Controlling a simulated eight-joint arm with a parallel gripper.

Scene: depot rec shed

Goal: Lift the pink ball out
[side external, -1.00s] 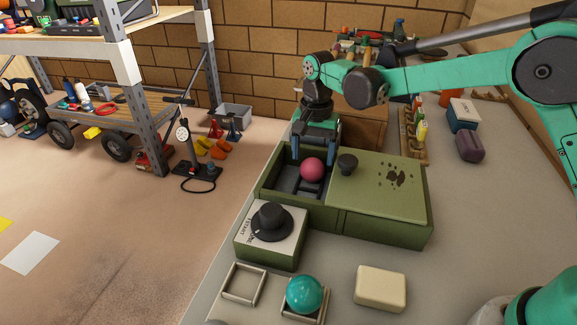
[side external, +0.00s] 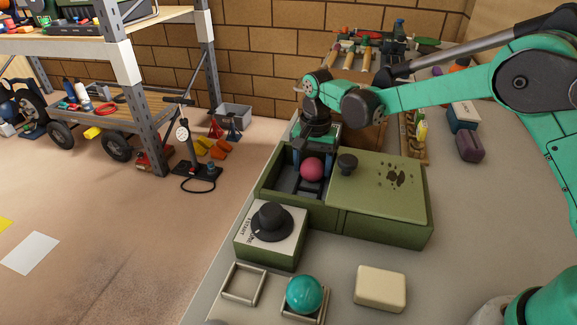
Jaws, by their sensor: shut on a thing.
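The pink ball (side external: 312,169) is in the open left compartment of the green box (side external: 384,229). My gripper (side external: 312,164) reaches down into this compartment from behind, with its fingers at the sides of the ball. It is shut on the ball. The fingertips are partly hidden by the ball and the compartment. The green lid (side external: 376,192) with a dark knob (side external: 347,163) covers the right part of the box.
A dial box (side external: 271,234) with a black knob stands at the front left of the green box. A teal ball (side external: 304,294) rests on a small square stand beside an empty square frame (side external: 243,283). A cream block (side external: 380,289) lies front right. Bottles stand behind the lid.

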